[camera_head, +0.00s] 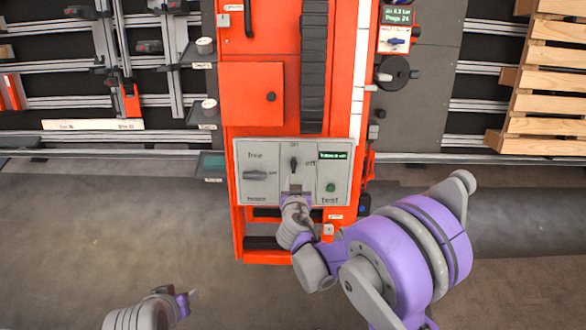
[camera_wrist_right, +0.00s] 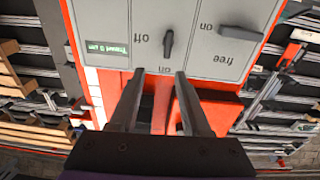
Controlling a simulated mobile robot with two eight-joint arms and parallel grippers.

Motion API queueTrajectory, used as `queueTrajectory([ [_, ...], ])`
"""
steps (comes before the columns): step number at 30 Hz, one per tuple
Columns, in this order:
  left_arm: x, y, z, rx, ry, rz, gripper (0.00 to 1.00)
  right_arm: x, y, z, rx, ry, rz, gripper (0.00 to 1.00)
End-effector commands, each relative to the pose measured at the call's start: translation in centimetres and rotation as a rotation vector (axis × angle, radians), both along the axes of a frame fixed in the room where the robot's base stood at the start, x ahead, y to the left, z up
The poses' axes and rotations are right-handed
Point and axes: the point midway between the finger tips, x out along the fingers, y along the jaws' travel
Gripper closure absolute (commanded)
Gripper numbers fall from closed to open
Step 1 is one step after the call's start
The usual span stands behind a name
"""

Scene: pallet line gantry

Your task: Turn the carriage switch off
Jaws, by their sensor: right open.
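The carriage control panel (camera_head: 243,196) is a grey plate on the orange gantry column. Its middle switch (camera_head: 294,165) is a dark upright handle, in line with the "on" label above it; "off" is printed to its right. In the right wrist view, which is upside down, the switch (camera_wrist_right: 168,43) stands ahead of the fingertips. My right gripper (camera_head: 294,193) is just below the switch in the head view. In the wrist view, its two fingers (camera_wrist_right: 160,76) are apart with nothing between them. My left gripper (camera_head: 189,298) is low at the left, far from the panel; its fingers are unclear.
A "free" knob (camera_head: 257,175) sits left of the switch, and a green test button (camera_head: 331,187) sits at lower right. A small green-lettered display (camera_head: 333,155) is above the button. Wooden pallets (camera_head: 550,84) stand at the right. The floor at left is clear.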

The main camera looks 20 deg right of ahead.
Motion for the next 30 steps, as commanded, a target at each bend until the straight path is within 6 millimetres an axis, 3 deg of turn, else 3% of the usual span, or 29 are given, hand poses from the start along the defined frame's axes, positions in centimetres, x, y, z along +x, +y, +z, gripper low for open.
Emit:
queueTrajectory([
  [7, -0.1, 0.0, -0.3, 0.0, 0.001, 0.0, 0.5, 1.5, 1.0, -1.6, 0.01, -0.05, 0.017, 0.53],
  [21, 0.0, 0.0, -0.2, 0.0, 0.001, 0.0, 0.5, 8.7, -1.2, -4.7, 0.01, -0.049, 0.016, 0.53],
  [30, 0.0, 0.0, -0.1, 0.0, 0.0, 0.0, 0.5, 10.5, -1.7, -5.5, 0.01, -0.048, 0.016, 0.53],
])
